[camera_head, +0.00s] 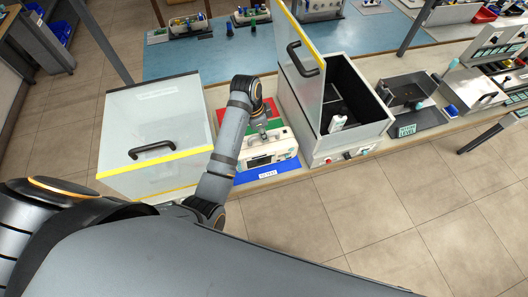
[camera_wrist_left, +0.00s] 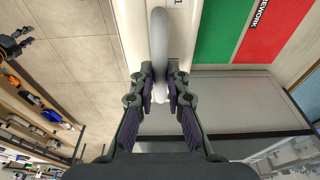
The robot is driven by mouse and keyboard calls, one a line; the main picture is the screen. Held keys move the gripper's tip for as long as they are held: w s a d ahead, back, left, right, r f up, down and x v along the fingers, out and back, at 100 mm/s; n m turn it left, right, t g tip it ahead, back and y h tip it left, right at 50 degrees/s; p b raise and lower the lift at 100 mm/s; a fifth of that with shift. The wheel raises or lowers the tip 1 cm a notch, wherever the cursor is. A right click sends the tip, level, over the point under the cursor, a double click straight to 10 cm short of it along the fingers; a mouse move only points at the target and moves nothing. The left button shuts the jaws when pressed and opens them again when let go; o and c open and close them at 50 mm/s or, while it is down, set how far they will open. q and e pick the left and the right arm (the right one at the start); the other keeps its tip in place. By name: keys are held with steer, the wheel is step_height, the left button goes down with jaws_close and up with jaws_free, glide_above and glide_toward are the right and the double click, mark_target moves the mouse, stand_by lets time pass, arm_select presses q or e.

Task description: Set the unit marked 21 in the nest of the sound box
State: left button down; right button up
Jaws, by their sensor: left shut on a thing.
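A cream monitor unit (camera_head: 268,150) with a small screen stands on the bench in the middle of the head view. My left gripper (camera_head: 262,128) is over its top; the left wrist view shows that gripper (camera_wrist_left: 160,92) shut on the unit's grey handle (camera_wrist_left: 158,45). A mark ending in 1 shows on the unit's top; the rest is cut off. An open box (camera_head: 362,126) with a dark interior and raised lid (camera_head: 303,60), probably the sound box, stands to the right. Its nest is not clear to see. My right gripper (camera_wrist_left: 15,45) seems to show at the wrist view's left edge.
A closed pale box (camera_head: 150,115) with a yellow edge and black handle stands at the left. Beside the unit are a red and green rework mat (camera_wrist_left: 255,30) and a blue strip (camera_head: 266,174). A white object (camera_head: 337,123) shows inside the open box.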

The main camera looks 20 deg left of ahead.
arm_select(q)
steer(key=shift+r+p, duration=2.2)
steer(key=shift+r, duration=1.45)
arm_select(e)
steer(key=shift+r, duration=2.35)
